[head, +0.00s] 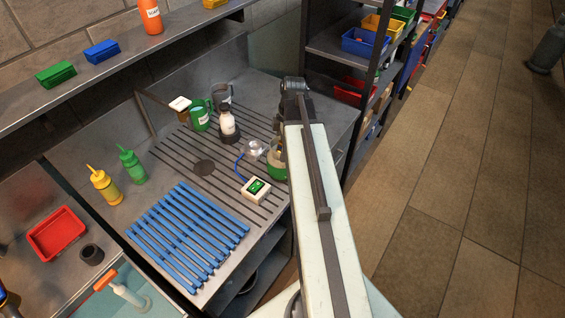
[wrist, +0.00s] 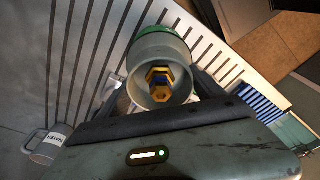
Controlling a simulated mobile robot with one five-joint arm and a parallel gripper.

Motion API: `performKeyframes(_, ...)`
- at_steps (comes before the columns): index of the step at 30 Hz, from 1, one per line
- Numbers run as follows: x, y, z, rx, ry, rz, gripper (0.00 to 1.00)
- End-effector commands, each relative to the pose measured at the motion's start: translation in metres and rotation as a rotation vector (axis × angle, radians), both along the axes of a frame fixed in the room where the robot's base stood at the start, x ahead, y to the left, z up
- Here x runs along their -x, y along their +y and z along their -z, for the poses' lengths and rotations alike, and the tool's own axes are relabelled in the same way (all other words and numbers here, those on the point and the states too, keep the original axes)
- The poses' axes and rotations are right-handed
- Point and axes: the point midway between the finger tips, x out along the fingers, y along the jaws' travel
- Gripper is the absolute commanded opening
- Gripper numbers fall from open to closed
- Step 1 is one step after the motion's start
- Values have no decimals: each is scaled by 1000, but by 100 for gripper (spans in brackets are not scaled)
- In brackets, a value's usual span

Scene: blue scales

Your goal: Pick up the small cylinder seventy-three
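I cannot make out a number seventy-three on anything. In the wrist view a small round cup, grey inside with a green outer band (wrist: 163,40), has its mouth towards the camera. Yellow and blue hexagonal pieces (wrist: 160,80) show inside it. In the head view a green-and-pale cylinder (head: 277,172) stands beside my arm, partly hidden by it; it looks like the same cup. My gripper (wrist: 163,98) is close to the cup, with dark finger parts on both sides of its rim. Whether they touch it is not clear. My arm hides the fingers in the head view.
A labelled mug (wrist: 45,147) shows at the lower left of the wrist view.

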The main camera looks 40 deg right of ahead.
Motion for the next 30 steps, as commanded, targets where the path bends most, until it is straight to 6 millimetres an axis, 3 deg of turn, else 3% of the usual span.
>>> performKeyframes(1, 0, 0, 0, 0, 0, 0, 61)
performKeyframes(7, 0, 0, 0, 0, 0, 0, 5)
performKeyframes(8, 0, 0, 0, 0, 0, 0, 3)
performKeyframes(17, 0, 0, -4, 0, 0, 0, 3)
performKeyframes(30, 2, 4, -40, 0, 0, -3, 3)
